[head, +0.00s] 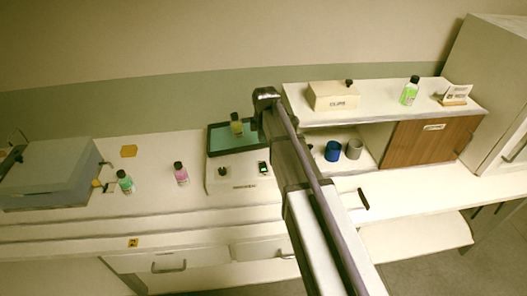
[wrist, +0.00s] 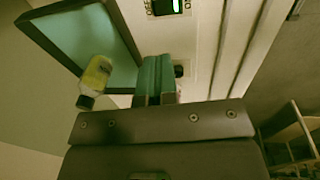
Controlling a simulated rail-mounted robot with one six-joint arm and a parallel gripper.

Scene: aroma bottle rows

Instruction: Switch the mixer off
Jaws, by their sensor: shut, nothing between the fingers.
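The mixer (head: 238,185) is a pale box with a dark-rimmed tray and teal mat (head: 222,146). A yellow bottle (head: 236,124) stands on the mat; the wrist view shows it too (wrist: 97,75). The mixer's front has a black knob (head: 222,172) and a small dark panel lit green (head: 263,168). Contact cannot be told. The head view does not show the fingers clearly.
A pink bottle (head: 181,173) and a green bottle (head: 125,182) stand left of the mixer. A grey lidded machine (head: 48,172) is at far left. A shelf unit (head: 385,105) with a box (head: 333,95), another green bottle (head: 410,91) and cups stands right of my arm.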

